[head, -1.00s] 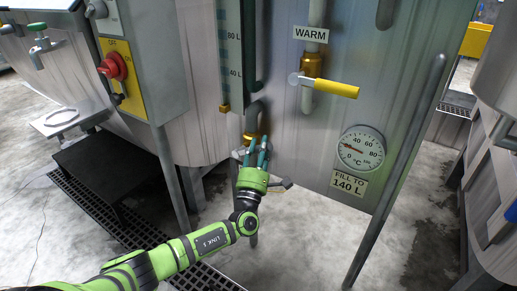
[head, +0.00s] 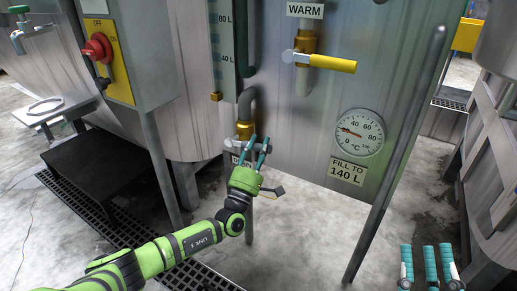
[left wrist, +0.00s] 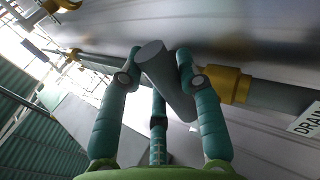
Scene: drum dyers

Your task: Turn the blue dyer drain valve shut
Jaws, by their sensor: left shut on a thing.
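The drain valve has a brass body (head: 244,131) on a grey pipe low on the steel dyer wall, with a grey handle (head: 233,153) in front, lying roughly across the pipe. My left gripper (head: 257,148) has its teal fingers at this handle. In the left wrist view the grey handle (left wrist: 163,77) sits between the fingers, which are shut on it; the brass body (left wrist: 229,85) is just right of them. A DRAIN label (left wrist: 308,124) shows at the right edge, partly cut off. My right gripper (head: 428,254) is at the lower right, fingers apart and empty.
Above right is a WARM valve with a yellow handle (head: 333,63). A dial gauge (head: 359,133) and FILL TO 140 L sign (head: 347,172) are right of the drain. A slanted grey post (head: 398,150) stands further right. A control box with a red switch (head: 97,47) is at left.

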